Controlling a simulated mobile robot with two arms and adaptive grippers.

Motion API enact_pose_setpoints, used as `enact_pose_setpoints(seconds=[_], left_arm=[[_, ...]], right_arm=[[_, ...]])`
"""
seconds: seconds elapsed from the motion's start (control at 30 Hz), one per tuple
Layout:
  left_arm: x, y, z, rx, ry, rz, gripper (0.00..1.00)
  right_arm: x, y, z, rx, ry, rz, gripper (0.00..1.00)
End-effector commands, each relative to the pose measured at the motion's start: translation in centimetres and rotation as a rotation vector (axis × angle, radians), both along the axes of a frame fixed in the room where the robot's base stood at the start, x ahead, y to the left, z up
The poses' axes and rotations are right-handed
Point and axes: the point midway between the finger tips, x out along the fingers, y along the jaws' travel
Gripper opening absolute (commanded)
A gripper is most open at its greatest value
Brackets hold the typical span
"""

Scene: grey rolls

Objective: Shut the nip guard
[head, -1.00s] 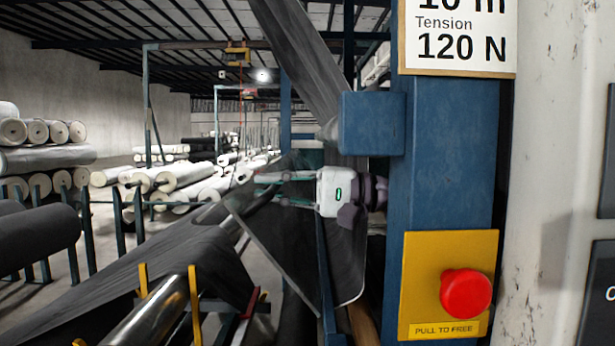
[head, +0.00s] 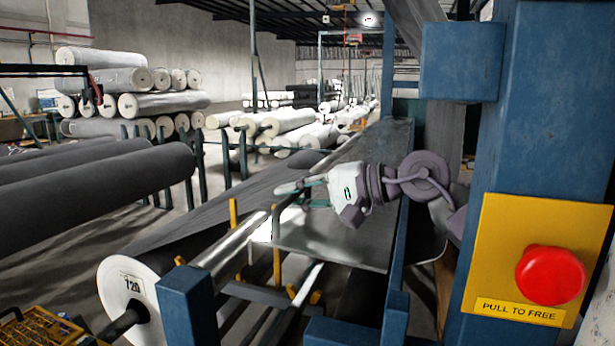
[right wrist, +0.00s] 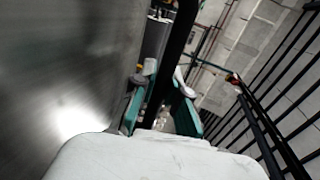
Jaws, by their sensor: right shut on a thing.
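The nip guard looks to be the flat grey panel (head: 335,238) beside the blue post in the head view, lying nearly level over the bars. Its shiny face (right wrist: 60,70) fills the left of the right wrist view. A dark bar handle (head: 276,222) stands at its near left edge. My right gripper (head: 290,190) is at the top of this handle, its arm coming from the right. In the right wrist view, the teal fingers of my right gripper (right wrist: 160,88) are shut around the black handle bar (right wrist: 178,50). My left gripper is out of view.
A red stop button (head: 549,275) on a yellow plate is on the blue post (head: 545,110) at right. A white roll end marked 720 (head: 131,295) and yellow uprights (head: 277,258) stand near the guard. Dark rolls (head: 100,195) lie at left. A yellow basket (head: 45,335) sits at lower left.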

Motion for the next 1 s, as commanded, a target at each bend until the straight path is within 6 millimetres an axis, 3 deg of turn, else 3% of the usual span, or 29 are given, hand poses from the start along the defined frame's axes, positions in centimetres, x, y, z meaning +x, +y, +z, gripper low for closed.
enact_pose_setpoints(seconds=[0.73, 0.77, 0.9, 1.0], left_arm=[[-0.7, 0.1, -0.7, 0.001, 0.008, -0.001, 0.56], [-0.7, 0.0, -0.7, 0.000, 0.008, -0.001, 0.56], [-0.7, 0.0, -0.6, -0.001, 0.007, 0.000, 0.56], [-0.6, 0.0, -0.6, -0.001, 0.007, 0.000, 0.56]], right_arm=[[0.3, 0.4, -1.6, -0.092, 0.022, -0.004, 0.00], [0.3, 0.4, -1.6, -0.093, 0.022, -0.004, 0.16], [0.2, 0.4, -1.5, -0.091, 0.023, -0.005, 0.39], [0.2, 0.5, -1.4, -0.089, 0.022, -0.004, 0.39]])
